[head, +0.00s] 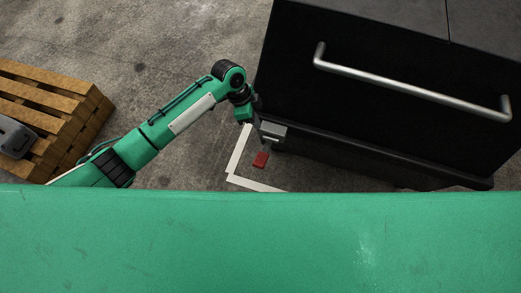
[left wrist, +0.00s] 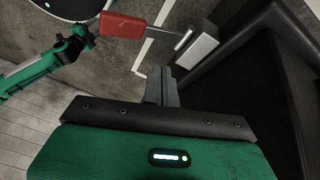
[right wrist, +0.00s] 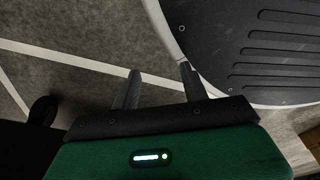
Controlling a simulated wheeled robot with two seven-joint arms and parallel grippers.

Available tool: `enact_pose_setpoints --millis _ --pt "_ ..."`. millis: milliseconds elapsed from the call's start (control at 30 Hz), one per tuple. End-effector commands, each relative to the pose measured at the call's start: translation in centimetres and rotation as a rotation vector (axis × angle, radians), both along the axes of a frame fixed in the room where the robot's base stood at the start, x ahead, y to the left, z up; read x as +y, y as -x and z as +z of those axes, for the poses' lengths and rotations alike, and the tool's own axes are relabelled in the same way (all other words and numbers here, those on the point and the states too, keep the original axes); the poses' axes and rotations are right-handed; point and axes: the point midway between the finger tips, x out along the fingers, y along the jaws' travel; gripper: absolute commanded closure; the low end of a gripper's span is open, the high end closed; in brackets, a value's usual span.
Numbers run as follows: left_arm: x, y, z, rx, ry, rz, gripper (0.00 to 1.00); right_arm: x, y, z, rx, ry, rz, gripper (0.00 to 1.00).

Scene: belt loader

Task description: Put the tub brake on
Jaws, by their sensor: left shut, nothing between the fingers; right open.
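The black tub (head: 400,80) with a long metal handle (head: 415,85) stands at the right in the head view. Its red brake pedal (head: 261,159) sticks out low at the near left corner, by a grey bracket (head: 272,131). In the left wrist view the red pedal (left wrist: 122,25) is at the top, on a metal lever running to the grey bracket (left wrist: 196,48). My left gripper (head: 248,118) is beside that corner. Its fingers (left wrist: 162,82) are shut and empty, apart from the pedal. My right gripper (right wrist: 160,85) is open and empty, outside the head view.
White floor lines (head: 240,155) mark a corner around the tub's near left end. A wooden pallet (head: 75,95) with a grey object (head: 15,137) on it stands at the left. A dark ribbed platform (right wrist: 260,45) lies beyond my right gripper. Bare concrete floor lies between.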

Motion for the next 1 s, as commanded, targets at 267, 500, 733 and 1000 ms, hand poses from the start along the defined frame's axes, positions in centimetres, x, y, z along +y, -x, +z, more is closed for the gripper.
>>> enact_pose_setpoints --millis 267,500,733,1000 --pt "-0.3 2.8 5.6 0.008 -0.047 -0.313 1.0 0.2 -1.2 0.0 -0.008 -0.001 -0.001 0.55" --pt "-0.2 3.4 6.4 0.015 -0.056 -0.362 1.0 0.2 -1.4 0.1 -0.009 -0.001 -0.001 0.55" --pt "-0.2 3.4 6.3 0.014 -0.056 -0.36 1.0 0.1 -1.4 0.1 -0.009 0.0 -0.001 0.55" --pt "-0.9 4.2 3.3 0.018 -0.056 -0.359 1.0 0.1 -1.1 0.1 -0.009 0.0 0.0 0.55"
